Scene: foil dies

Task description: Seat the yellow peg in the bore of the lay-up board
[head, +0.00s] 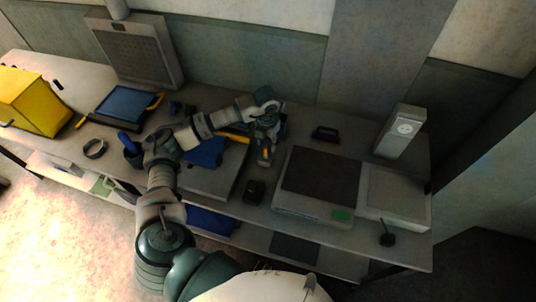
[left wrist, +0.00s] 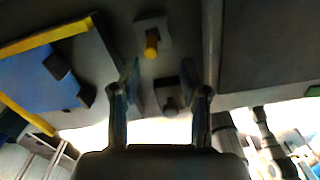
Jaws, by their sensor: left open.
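The yellow peg (head: 264,155) is small and stands in a grey block on the bench, just below my left gripper (head: 266,138). In the left wrist view the yellow peg (left wrist: 151,44) shows beyond the fingertips of my left gripper (left wrist: 160,78), which are spread apart with nothing held between them. A blue board with yellow edging, likely the lay-up board (head: 205,153), lies left of the gripper, partly hidden by my arm. It also shows at the left of the left wrist view (left wrist: 38,82); its bore cannot be made out. My right gripper is not in view.
A dark block (head: 254,191) sits in front of the peg; a dark block (left wrist: 168,97) also shows between the fingers. A flat dark-topped unit (head: 312,211) lies to the right. A white upright box (head: 401,132) stands at the back right. A yellow case (head: 32,100) is far left.

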